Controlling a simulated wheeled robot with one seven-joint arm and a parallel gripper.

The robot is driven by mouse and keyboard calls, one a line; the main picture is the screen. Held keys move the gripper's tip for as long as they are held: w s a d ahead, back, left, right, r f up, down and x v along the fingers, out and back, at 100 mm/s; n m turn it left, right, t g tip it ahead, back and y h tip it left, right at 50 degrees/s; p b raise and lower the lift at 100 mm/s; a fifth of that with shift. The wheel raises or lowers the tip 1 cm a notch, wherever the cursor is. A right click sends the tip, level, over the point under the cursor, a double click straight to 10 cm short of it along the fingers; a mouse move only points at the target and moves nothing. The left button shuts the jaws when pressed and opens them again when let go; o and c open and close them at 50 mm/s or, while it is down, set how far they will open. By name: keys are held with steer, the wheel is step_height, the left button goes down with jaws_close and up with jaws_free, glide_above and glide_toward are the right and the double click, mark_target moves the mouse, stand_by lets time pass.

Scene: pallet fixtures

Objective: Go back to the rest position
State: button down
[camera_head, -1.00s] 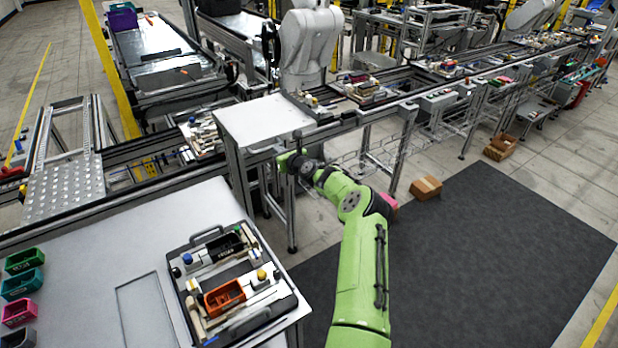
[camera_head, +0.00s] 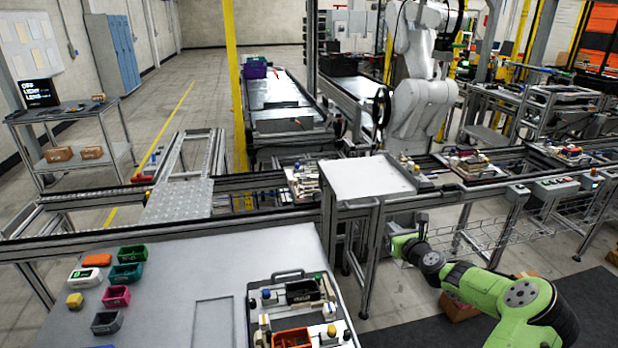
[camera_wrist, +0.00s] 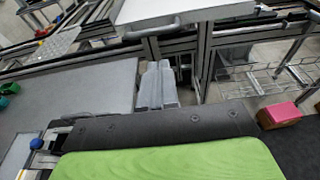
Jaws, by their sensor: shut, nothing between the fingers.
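My green arm reaches in from the lower right of the head view, over the floor beside the near table. Its far end (camera_head: 402,246) is just right of a leg of the white-topped stand, with no fingers that I can make out there. In the wrist view my gripper (camera_wrist: 158,68) shows as pale grey fingers close together, shut and empty, above a dark band and a green link. It hangs in the gap between the near table and the stand.
The near table (camera_head: 170,285) holds a tool case (camera_head: 252,320) and several small coloured bins (camera_head: 126,272). The white-topped stand (camera_head: 368,178) is close behind my arm. A pink box (camera_wrist: 279,114) lies by the dark mat. Conveyors run across behind.

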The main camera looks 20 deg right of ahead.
steer(key=w+a+r+n+g+y, duration=0.1)
steer(key=a+r+n+g+y, duration=0.1)
steer(key=a+n, duration=0.6)
steer(key=w+a+r+n+g+y, duration=0.1)
steer(key=a+r+n+g+y, duration=0.3)
steer(key=a, duration=0.7)
steer(key=s+a+n+g+h, duration=0.1)
steer(key=s+a+n+h, duration=0.1)
steer(key=s+a+n, duration=0.6)
steer(key=s+a+r+n+g, duration=0.1)
steer(key=s+a+r+n, duration=0.1)
steer(key=s+n, duration=0.4)
steer(key=s+a+r+n+g, duration=0.1)
steer(key=s+a+n, duration=0.4)
steer(key=s, duration=0.7)
steer(key=s+a+r+n+h, duration=0.1)
steer(key=s+a+r+n, duration=0.2)
steer(key=s+n, duration=0.4)
steer(key=s+a, duration=0.1)
steer(key=s, duration=0.1)
steer(key=shift+s+r+g+b, duration=0.15)
steer(key=shift+s+g+b, duration=0.25)
steer(key=c, duration=1.8)
jaws_free()
steer(key=shift+c, duration=0.2)
